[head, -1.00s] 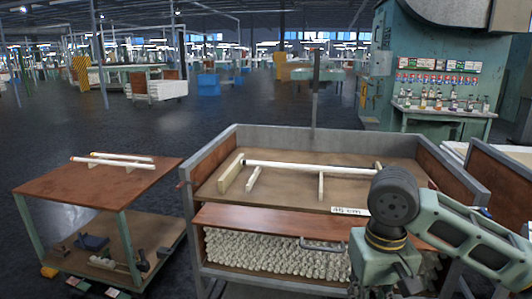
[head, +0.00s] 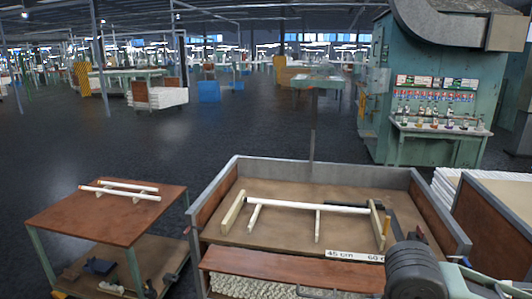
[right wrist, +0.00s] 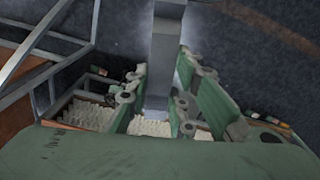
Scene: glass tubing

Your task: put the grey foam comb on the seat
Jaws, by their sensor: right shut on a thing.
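In the right wrist view the green fingers of my right gripper (right wrist: 165,95) close on the sides of a long grey bar (right wrist: 166,45), which looks like the grey foam comb. No teeth can be made out on it. In the head view the gripper and comb are hidden; only my right arm shows at lower right. The cart's tan top (head: 275,235) carries a white tube (head: 310,206) lying across wooden supports (head: 233,211). I cannot tell which spot is the seat. My left gripper is out of view.
Pale tubes (head: 245,288) are stacked beneath the cart's brown shelf (head: 290,268). The cart has a raised grey rim (head: 310,172). A length label (head: 352,256) lies at its front. A side table (head: 105,215) with white tubes stands left. Dark floor lies behind.

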